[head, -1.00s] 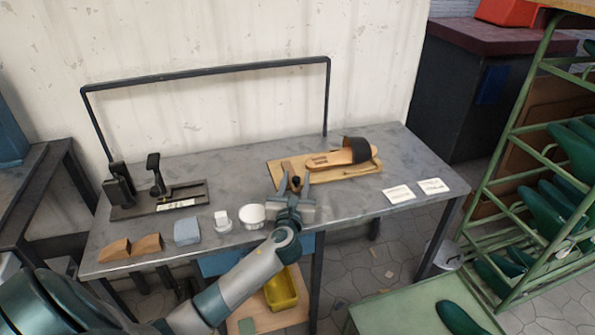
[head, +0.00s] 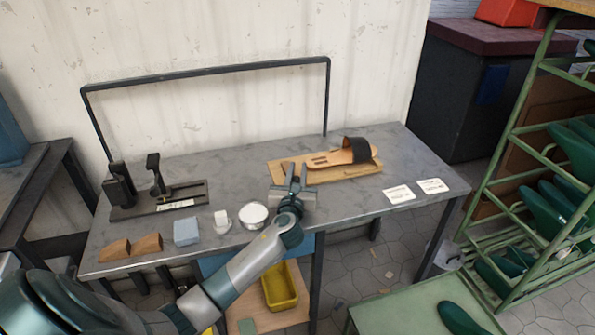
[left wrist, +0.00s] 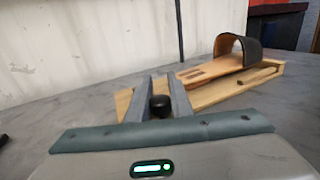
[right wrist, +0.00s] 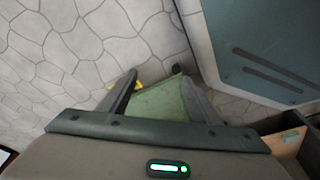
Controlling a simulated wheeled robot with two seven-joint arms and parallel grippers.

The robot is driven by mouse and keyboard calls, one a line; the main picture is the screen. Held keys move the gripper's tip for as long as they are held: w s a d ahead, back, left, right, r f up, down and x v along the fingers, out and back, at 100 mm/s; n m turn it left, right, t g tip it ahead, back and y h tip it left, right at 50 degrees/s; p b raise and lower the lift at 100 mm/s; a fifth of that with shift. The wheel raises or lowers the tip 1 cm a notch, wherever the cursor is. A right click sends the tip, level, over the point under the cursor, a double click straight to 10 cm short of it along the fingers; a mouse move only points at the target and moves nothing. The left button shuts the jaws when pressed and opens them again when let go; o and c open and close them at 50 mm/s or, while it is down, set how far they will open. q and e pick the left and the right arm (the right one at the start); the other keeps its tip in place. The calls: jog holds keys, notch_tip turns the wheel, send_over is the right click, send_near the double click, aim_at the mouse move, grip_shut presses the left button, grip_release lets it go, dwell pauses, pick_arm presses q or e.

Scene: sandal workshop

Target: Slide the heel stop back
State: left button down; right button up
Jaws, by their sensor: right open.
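The wooden sandal jig board (head: 342,174) lies at the right part of the grey bench. A tan sandal (head: 330,159) with a dark strap lies on it and also shows in the left wrist view (left wrist: 210,70). The heel stop's black knob (left wrist: 160,106) stands at the board's near left end. My left gripper (head: 295,171) is around this knob, its fingers closed in on both sides. The fingers hide the rest of the heel stop. My right gripper (right wrist: 157,76) is open and empty, away from the bench over the floor.
White cards (head: 398,194) lie at the right. A green rack (head: 535,200) stands beyond.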

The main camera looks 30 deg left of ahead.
aim_at(285, 172)
pick_arm(q)
jog(key=shift+s+a, duration=0.2)
jog(key=shift+s, duration=0.05)
jog(key=shift+s+a+p, duration=0.95)
jog(key=shift+s+a, duration=0.1)
jog(key=shift+s, duration=0.15)
jog(key=shift+s+a, duration=0.2)
jog(key=shift+s, duration=0.05)
jog(key=shift+f, duration=0.1)
pick_arm(e)
jog(key=shift+w+a+f+t, duration=0.1)
jog(key=shift+a+f+t, duration=0.1)
jog(key=shift+f, duration=0.2)
jog(key=shift+a+f+t, duration=0.1)
jog(key=shift+f+t, duration=0.1)
jog(key=shift+f, duration=0.2)
pick_arm(q)
jog(key=c, duration=1.8)
grip_release()
jog(key=shift+o, duration=1.2)
jog(key=shift+s+a, duration=0.15)
